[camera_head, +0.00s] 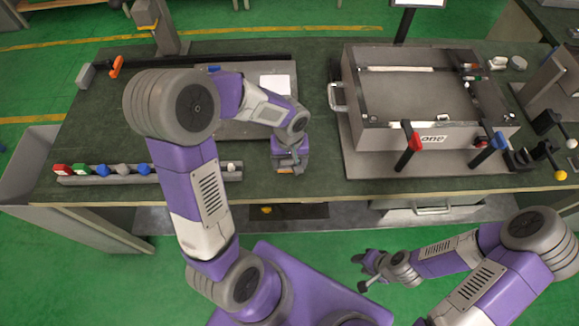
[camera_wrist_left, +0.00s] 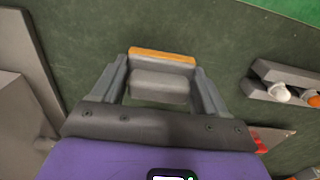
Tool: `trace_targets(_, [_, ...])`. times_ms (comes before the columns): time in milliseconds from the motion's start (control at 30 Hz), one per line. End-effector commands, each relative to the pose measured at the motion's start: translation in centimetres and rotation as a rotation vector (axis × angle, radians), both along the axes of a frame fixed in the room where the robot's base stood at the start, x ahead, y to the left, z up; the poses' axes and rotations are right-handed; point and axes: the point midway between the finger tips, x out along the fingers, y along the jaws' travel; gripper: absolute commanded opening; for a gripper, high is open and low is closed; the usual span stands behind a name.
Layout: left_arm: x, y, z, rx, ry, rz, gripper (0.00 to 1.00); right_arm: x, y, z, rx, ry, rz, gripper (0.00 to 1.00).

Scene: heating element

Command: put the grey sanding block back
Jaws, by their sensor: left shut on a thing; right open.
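The grey sanding block (camera_wrist_left: 160,85), with an orange strip along its far edge, sits between the fingers of my left gripper (camera_wrist_left: 160,76) in the left wrist view. The gripper is shut on it. In the head view my left gripper (camera_head: 290,166) points down over the front part of the green bench top, left of the large metal box. The block is mostly hidden there by the gripper. I cannot tell whether the block touches the bench. My right gripper (camera_head: 366,272) is open and empty, low in front of the bench.
A rack (camera_head: 190,173) with several coloured handles runs along the bench's front left edge. A large metal box (camera_head: 415,90) with red and blue clamps stands on the right. A grey block (camera_head: 86,75) and an orange item (camera_head: 117,66) are at the back left.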

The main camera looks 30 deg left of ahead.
Motion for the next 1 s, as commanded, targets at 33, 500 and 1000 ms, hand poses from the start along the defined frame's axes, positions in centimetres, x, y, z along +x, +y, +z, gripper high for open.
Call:
trace_targets(33, [-0.1,0.0,-0.8,-0.001,0.003,0.0,0.41,0.0,0.0,-0.3,0.0,0.0,0.0,0.4])
trace_targets(500, [0.0,0.0,-3.2,-0.001,-0.001,-0.001,0.41,0.0,0.0,-0.9,0.0,0.0,0.0,0.4])
trace_targets(1000, [0.0,0.0,-3.4,0.0,0.0,-0.001,0.99,0.0,0.0,-1.1,0.0,0.0,0.0,0.4])
